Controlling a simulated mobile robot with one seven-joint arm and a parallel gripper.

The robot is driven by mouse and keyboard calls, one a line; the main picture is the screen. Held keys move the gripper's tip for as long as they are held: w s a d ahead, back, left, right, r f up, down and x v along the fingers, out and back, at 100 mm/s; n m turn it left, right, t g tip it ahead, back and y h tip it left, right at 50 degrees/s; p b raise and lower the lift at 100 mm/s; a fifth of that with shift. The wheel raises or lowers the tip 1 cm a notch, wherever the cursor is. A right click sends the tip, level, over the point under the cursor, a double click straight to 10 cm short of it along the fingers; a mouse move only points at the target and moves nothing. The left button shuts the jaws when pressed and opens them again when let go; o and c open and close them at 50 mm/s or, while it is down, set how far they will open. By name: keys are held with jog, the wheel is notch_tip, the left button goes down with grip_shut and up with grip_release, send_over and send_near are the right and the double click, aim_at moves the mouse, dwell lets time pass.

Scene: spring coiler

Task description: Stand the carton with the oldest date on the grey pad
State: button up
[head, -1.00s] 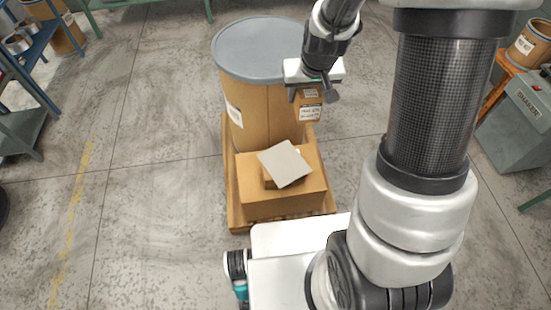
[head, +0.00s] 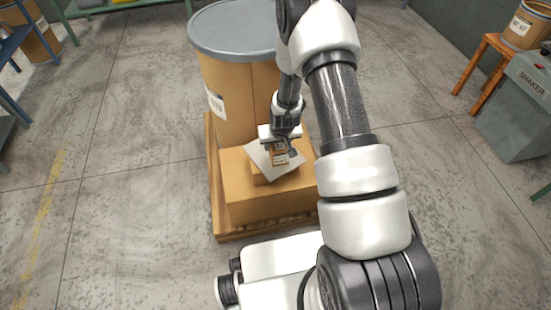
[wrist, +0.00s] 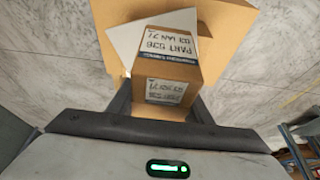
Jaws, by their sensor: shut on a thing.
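My gripper (wrist: 161,100) is shut on a small brown carton (wrist: 165,72) with white printed labels. The label reads roughly "PART 036" with a January date; the year is hard to read. In the head view the carton (head: 280,156) hangs upright below my gripper (head: 281,146), in front of the light grey pad (head: 259,158). The pad also shows in the wrist view (wrist: 125,32), behind the carton and partly hidden by it. I cannot tell whether the carton's base touches the pad. No other carton with a readable date is in view.
The pad lies tilted across a small box on a larger cardboard box (head: 240,205), on a wooden pallet (head: 225,233). A large drum with a grey lid (head: 235,30) stands right behind. The shaker machine (head: 520,110) is at right. Floor at left is clear.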

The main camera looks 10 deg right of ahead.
jog(key=shift+f+b, duration=0.85)
jog(key=shift+f, duration=2.65)
jog(key=shift+f, duration=0.15)
jog(key=o, duration=1.5)
